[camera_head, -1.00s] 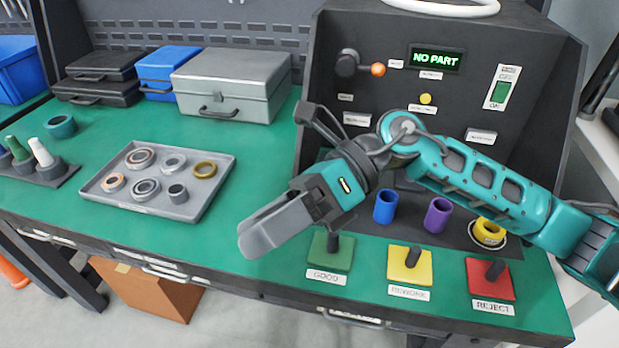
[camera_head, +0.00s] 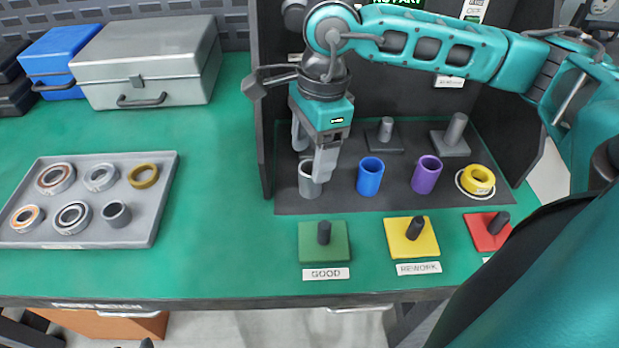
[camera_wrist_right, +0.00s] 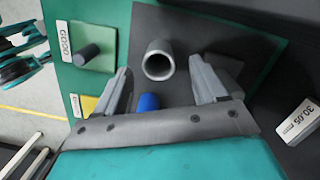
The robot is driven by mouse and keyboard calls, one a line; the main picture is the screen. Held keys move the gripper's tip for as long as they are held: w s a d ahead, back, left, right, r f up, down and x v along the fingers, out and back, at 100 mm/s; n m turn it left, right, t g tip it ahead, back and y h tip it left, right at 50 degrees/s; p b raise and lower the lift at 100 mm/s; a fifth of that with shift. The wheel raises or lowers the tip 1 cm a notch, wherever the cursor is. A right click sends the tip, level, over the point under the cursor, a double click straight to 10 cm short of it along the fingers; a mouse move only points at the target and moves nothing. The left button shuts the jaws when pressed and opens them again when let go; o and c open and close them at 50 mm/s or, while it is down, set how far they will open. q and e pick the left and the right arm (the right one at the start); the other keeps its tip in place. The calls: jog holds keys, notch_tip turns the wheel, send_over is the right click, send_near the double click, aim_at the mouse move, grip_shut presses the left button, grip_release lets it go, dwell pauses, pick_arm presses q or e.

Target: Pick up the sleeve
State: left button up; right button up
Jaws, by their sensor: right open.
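A grey sleeve (camera_head: 309,186), a hollow upright tube, stands on the dark mat at the left end of a row. My right gripper (camera_head: 311,160) points down over it with its jaws open. In the right wrist view the grey sleeve (camera_wrist_right: 158,60) shows its open end between and slightly beyond the two fingers, with a gap to each. In the head view a finger hides part of it. A blue sleeve (camera_head: 370,177), a purple sleeve (camera_head: 426,175) and a yellow ring (camera_head: 477,180) stand to its right. My left gripper is not seen.
Green GOOD (camera_head: 338,240), yellow REWORK (camera_head: 412,238) and red REJECT (camera_head: 487,230) peg plates stand in front of the mat. A grey tray (camera_head: 137,225) of rings and bearings lies at the left. The station's side wall (camera_head: 264,150) rises close left of the gripper.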

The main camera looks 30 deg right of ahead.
aim_at(309, 178)
jog(key=shift+a+f+b, duration=0.15)
jog(key=shift+f, duration=1.4)
jog(key=shift+a+f+b, duration=0.15)
jog(key=shift+f, duration=1.35)
jog(key=c, duration=1.2)
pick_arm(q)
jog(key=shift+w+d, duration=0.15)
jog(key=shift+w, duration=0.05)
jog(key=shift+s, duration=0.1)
pick_arm(e)
jog(key=shift+r, duration=0.2)
